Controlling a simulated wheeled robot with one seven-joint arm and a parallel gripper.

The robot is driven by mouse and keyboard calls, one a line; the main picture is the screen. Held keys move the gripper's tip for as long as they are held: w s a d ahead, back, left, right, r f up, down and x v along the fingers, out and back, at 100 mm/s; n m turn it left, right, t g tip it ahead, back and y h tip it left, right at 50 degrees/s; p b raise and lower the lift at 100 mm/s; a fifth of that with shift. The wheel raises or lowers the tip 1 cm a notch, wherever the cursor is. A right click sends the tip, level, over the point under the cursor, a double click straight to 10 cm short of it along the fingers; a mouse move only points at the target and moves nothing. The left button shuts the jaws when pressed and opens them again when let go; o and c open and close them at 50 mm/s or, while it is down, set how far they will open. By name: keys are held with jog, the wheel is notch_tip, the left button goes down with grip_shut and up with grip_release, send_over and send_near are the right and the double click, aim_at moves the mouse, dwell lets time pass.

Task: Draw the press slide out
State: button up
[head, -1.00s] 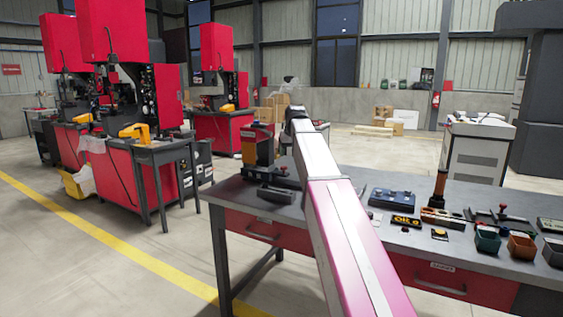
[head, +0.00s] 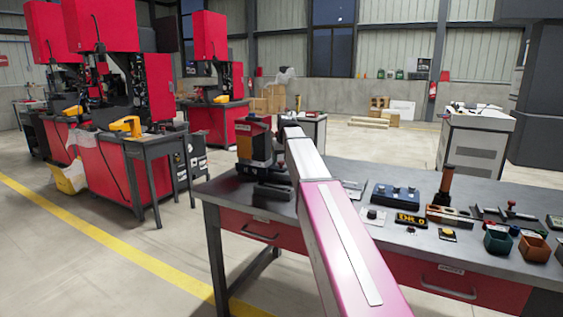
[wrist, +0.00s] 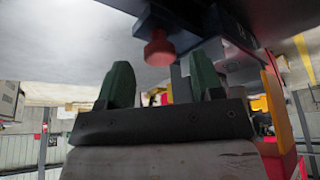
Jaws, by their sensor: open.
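The small press (head: 257,146) stands at the left end of the workbench, with a dark slide (head: 270,192) low at its front. My arm crosses the head view and hides the press's right side and my gripper. In the wrist view, which looks upside down, my gripper (wrist: 160,82) shows two green fingers spread apart with nothing held. A red knob (wrist: 158,52) on a dark part (wrist: 185,22) lies just past the fingertips, roughly centred between them. I cannot tell its exact distance; no contact shows. The press's red and yellow body (wrist: 277,105) is close at the right.
The workbench (head: 330,240) carries a blue box with knobs (head: 395,195), a yellow-marked display (head: 410,219) and small bins (head: 497,240) to the right of my arm. Red machines (head: 110,170) stand at the left.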

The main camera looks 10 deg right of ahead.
jog(key=shift+x, duration=0.9)
grip_shut()
jog(key=s+d, duration=1)
jog(key=d, duration=0.4)
jog(key=shift+s+d, duration=0.25)
jog(key=shift+s, duration=0.1)
grip_release()
jog(key=shift+d, duration=0.1)
jog(key=v, duration=1)
jog(key=shift+s+r, duration=0.2)
jog(key=shift+r, duration=0.15)
